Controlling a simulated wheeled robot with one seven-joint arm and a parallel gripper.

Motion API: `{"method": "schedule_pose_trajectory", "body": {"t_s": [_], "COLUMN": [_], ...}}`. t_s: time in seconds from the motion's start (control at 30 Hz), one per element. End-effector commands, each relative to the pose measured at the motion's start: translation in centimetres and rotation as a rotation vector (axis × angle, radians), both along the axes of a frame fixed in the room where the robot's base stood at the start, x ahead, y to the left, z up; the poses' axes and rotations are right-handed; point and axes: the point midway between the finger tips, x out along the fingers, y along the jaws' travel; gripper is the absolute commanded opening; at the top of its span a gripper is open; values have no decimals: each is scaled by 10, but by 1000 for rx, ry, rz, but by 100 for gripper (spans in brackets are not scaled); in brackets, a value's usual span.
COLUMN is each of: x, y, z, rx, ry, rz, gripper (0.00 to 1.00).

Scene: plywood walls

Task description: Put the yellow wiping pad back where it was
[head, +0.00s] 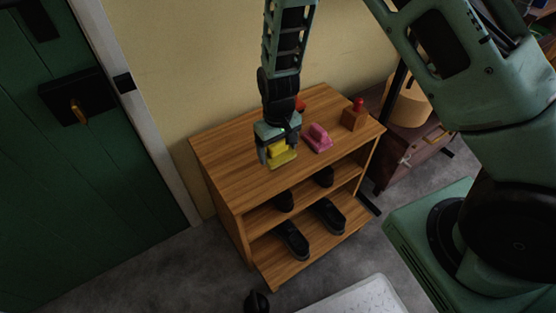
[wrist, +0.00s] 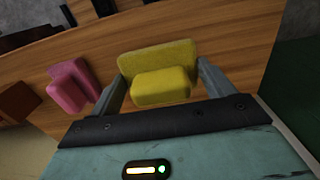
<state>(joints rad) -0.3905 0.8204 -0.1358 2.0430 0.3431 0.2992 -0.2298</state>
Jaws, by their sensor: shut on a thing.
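The yellow wiping pad (head: 281,154) is between the fingers of my gripper (head: 278,152), over the top of the wooden shelf unit (head: 226,152) in the head view. In the wrist view the pad (wrist: 160,82) shows a flat base with a raised block, and the two fingers of my gripper (wrist: 163,88) press on its sides. I cannot tell whether the pad touches the wooden top or is held just above it.
A pink pad (head: 318,139) of similar shape sits right of my gripper. A wooden block with a red knob (head: 354,115) stands farther right. A red thing (head: 300,105) is partly hidden behind my gripper. Dark shoes (head: 292,240) fill the shelves below. The top's left part is clear.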

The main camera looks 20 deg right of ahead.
Motion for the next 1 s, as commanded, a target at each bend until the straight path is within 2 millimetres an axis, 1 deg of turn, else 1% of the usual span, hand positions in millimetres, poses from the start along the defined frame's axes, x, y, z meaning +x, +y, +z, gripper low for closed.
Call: {"method": "schedule_pose_trajectory", "body": {"t_s": [0.13,0.33,0.37,0.4,0.57,0.6,0.63,0.87,1.0], "x": [0,0,0,0,0,0,0,0,1], "y": [0,-1,-1,-1,0,0,0,0,0], "z": [-12,-39,-41,-41,-41,-41,-41,-40,-31], "rx": [0,0,0,0,0,0,0,0,1], "ry": [0,0,-1,-2,-2,-1,-1,-1,-3], "rz": [-1,-2,-1,-1,-1,-1,-1,-1,-1], "gripper": [63,63,63,60,60,92,100,100,100]}}
